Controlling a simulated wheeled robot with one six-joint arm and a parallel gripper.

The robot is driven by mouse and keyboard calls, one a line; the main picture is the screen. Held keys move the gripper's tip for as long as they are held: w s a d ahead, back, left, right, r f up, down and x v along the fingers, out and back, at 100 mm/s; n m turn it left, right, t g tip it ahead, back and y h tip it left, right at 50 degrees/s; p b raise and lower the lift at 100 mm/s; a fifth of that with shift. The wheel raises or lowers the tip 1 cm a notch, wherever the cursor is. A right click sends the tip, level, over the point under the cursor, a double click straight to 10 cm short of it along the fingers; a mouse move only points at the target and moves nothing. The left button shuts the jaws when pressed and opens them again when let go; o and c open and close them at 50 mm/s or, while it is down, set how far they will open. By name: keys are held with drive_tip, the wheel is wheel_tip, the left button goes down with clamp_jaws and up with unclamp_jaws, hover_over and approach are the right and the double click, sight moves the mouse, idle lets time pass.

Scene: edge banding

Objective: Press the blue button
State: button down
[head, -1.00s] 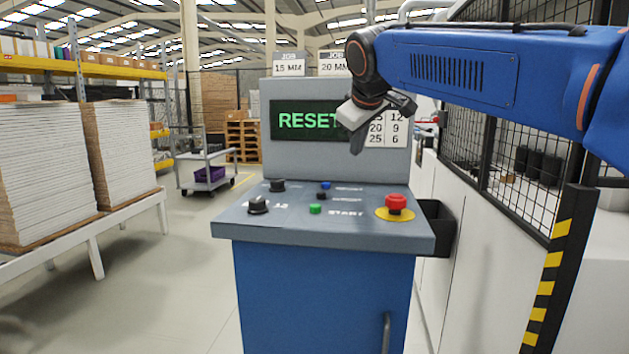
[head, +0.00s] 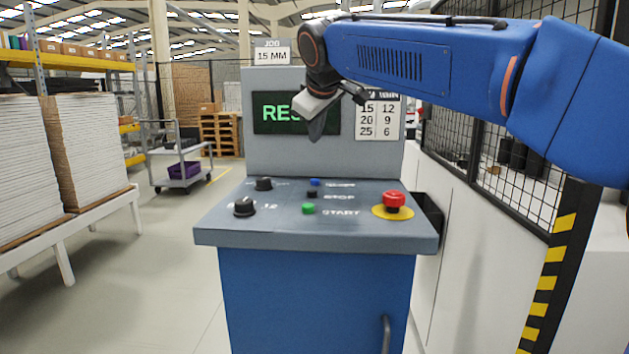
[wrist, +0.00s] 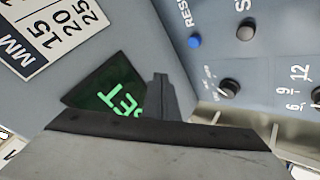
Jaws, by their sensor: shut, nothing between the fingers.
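The small blue button (head: 315,182) is at the back of the sloping grey control panel (head: 225,222), behind a black button. It also shows in the wrist view (wrist: 195,41), beside the partly visible lettering "RES". My gripper (head: 317,128) is shut and empty. It hangs in front of the green-lettered screen (head: 270,112), above the blue button and apart from it. In the wrist view the shut fingers (wrist: 158,85) cover part of the screen, and the blue button lies to their upper right.
Near the blue button are a black button (head: 312,194), a green START button (head: 309,208), two black knobs (head: 244,207) and a red mushroom button (head: 394,199) on yellow. A mesh fence (head: 480,150) stands at the right. The air above the panel is free.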

drive_tip(key=shift+f, duration=3.9)
drive_tip(key=shift+f, duration=0.1)
drive_tip(key=shift+f, duration=0.3)
drive_tip(key=shift+f, duration=0.5)
drive_tip(key=shift+r, duration=0.9)
drive_tip(key=shift+r, duration=2.5)
